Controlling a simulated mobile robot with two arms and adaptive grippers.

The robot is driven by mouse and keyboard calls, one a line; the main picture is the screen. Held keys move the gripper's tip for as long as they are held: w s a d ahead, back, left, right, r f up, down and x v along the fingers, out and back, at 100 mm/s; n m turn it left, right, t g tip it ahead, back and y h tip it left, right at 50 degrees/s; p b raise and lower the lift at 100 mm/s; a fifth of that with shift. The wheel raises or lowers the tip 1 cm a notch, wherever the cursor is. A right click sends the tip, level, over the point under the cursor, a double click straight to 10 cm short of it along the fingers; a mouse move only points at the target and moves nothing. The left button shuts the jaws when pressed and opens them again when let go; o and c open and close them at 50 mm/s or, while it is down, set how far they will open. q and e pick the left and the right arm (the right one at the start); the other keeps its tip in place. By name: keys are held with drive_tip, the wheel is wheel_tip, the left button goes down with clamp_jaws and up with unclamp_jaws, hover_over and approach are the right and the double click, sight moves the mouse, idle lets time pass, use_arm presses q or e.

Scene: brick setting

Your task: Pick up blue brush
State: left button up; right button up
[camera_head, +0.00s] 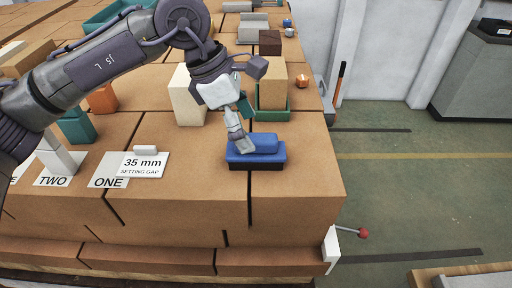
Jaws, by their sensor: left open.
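The blue brush (268,153) lies near the right front of the brown brick-like surface (190,215). It has a blue back and a dark underside. My left gripper (242,146) reaches down to it from above. Its fingertips are at the brush's left part and overlap it in the picture. The jaws are open. Whether they touch the brush cannot be told. My right gripper does not show.
A cream block (186,97) and a tan block in a green holder (272,84) stand just behind. A white "35 mm" card (144,166) lies to the left. A red-knobbed lever (362,233) sticks out at the right front corner. Green floor lies beyond.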

sight(265, 136)
use_arm(q)
drive_tip(key=shift+x, duration=0.8)
drive_tip(key=p+x, duration=0.1)
drive_tip(key=x, duration=0.1)
drive_tip(key=p+x, duration=0.1)
drive_tip(key=x, duration=0.1)
drive_tip(key=shift+w+d, duration=0.15)
drive_tip(key=shift+w, duration=0.1)
drive_tip(key=shift+w+d+f, duration=0.1)
drive_tip(key=shift+d+f, duration=0.1)
drive_tip(key=shift+f, duration=0.4)
drive_tip(key=shift+r, duration=0.1)
drive_tip(key=c, duration=1.4)
drive_tip(key=shift+o, duration=0.2)
wheel_tip(265, 136, up, 4)
drive_tip(key=shift+d+r+b, duration=0.1)
drive_tip(key=shift+d+b, duration=0.05)
drive_tip(key=shift+b, duration=0.65)
drive_tip(key=w+d+r+b, duration=0.1)
drive_tip(key=d+r+b, duration=0.1)
drive_tip(key=d+r, duration=0.4)
drive_tip(key=d, duration=0.5)
drive_tip(key=shift+w+d+r, duration=0.15)
drive_tip(key=shift+w+r, duration=0.15)
drive_tip(key=shift+r, duration=0.1)
